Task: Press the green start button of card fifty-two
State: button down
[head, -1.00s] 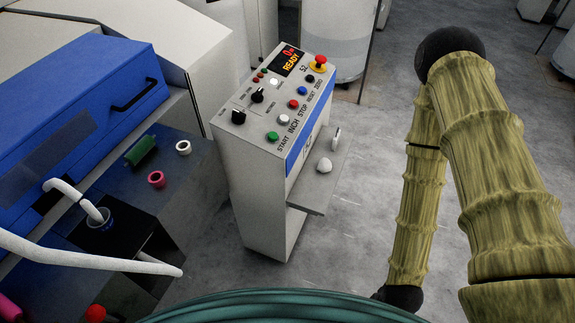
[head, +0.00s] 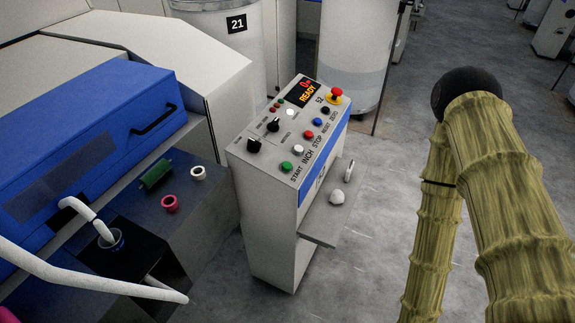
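The control post (head: 270,215) stands on the floor near the middle of the head view, with the number 52 on its sloped top panel. The green start button (head: 286,167) is at the panel's near corner, above the word START. A white INCH button (head: 299,150), a red STOP button (head: 309,135) and blue and black buttons run away from it. The display (head: 304,92) reads READY. My arm is at the right of the view, apart from the post. My gripper does not show.
A small shelf (head: 322,233) with a white knob-like thing juts from the post's right side. A blue-covered machine (head: 90,135) fills the left, with green, pink and white rings or rolls on its dark surface. White cans stand behind. Grey floor (head: 385,185) is clear right of the post.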

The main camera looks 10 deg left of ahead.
aim_at(286, 167)
jog(key=z, duration=0.55)
jog(key=k, duration=0.85)
jog(key=u, duration=1.1)
